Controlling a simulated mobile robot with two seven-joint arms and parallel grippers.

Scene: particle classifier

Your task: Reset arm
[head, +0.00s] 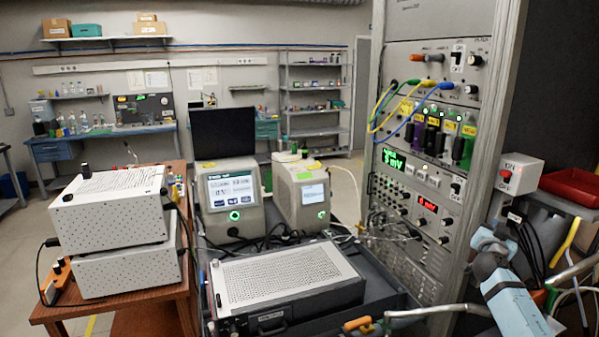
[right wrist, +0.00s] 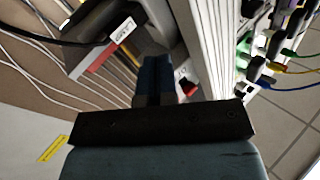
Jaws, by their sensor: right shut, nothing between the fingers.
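My right gripper (head: 488,243) is at the lower right of the head view, in front of the tall instrument rack (head: 432,165). Its pale blue arm comes up from the lower right corner. In the right wrist view its two dark blue fingers (right wrist: 154,72) lie side by side, shut with nothing between them. The fingers are apart from the white switch box with a red button (head: 507,175), as far as I can tell. My left gripper is not in either view.
Cables hang beside my right arm, near a red tray (head: 570,188). A perforated metal unit (head: 285,275) lies on the dark cart in the middle. Two display instruments (head: 232,200) stand behind it. Two stacked white boxes (head: 112,210) stand on the wooden table at left.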

